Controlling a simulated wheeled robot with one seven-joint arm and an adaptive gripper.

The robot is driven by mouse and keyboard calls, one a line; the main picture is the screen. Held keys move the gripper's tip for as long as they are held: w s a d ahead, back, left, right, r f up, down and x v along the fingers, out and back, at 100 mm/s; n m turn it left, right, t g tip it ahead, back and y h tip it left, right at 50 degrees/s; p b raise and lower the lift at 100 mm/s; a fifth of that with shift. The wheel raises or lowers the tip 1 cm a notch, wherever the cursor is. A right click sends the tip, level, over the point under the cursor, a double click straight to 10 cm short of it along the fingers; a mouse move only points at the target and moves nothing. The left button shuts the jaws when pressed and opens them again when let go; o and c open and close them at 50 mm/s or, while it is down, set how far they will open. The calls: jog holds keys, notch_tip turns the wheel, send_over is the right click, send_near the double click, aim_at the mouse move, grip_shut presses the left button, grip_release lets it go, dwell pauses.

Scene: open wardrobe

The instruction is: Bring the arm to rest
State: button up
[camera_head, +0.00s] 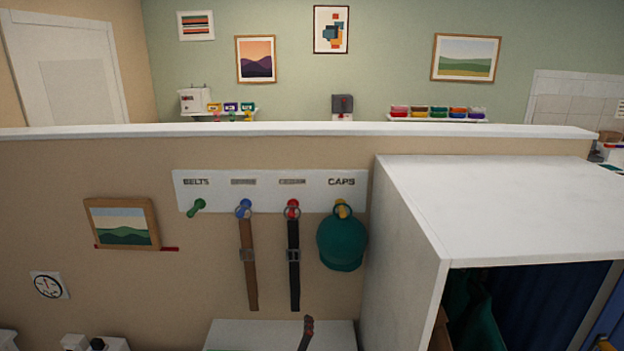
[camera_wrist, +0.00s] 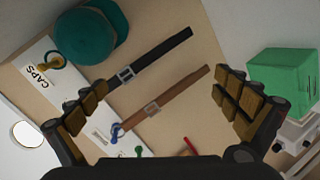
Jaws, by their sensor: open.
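My gripper (camera_wrist: 161,88) shows in the wrist view with its two padded fingers spread wide and nothing between them. It faces the wall with the hook rail. A brown belt (camera_wrist: 160,106) and a black belt (camera_wrist: 152,58) show beyond the fingers, apart from them as far as I can tell. In the head view, the brown belt (camera_head: 248,265) hangs from a blue hook and the black belt (camera_head: 294,265) from a red hook. A teal cap (camera_head: 341,242) hangs on a yellow hook. My gripper is not clearly visible in the head view.
The white hook rail (camera_head: 270,190) has a free green hook (camera_head: 197,207) at its left. An open white wardrobe (camera_head: 412,215) stands at the right. A low white surface (camera_head: 240,335) lies below the belts. A green box (camera_wrist: 282,78) is at the right in the wrist view.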

jog(key=s+a+f+m+g+y+b, duration=0.1)
jog(key=s+a+f+m+g+y, duration=0.35)
jog(key=s, duration=0.65)
jog(key=s+d+r+m+g+h+b, duration=0.1)
jog(key=s+d+r+m+g+b, duration=0.15)
jog(key=s+d, duration=0.6)
jog(key=s+d+r+m+g+h+b, duration=0.2)
jog(key=s+d+r+g, duration=0.15)
jog(key=s+d, duration=0.45)
jog(key=d+r+m+t+h+b, duration=0.1)
jog(key=d+r, duration=0.4)
jog(key=d, duration=0.6)
jog(key=shift+s+d+m+t+b, duration=0.25)
jog(key=shift+m+t+b, duration=0.2)
jog(key=shift+m+b, duration=0.55)
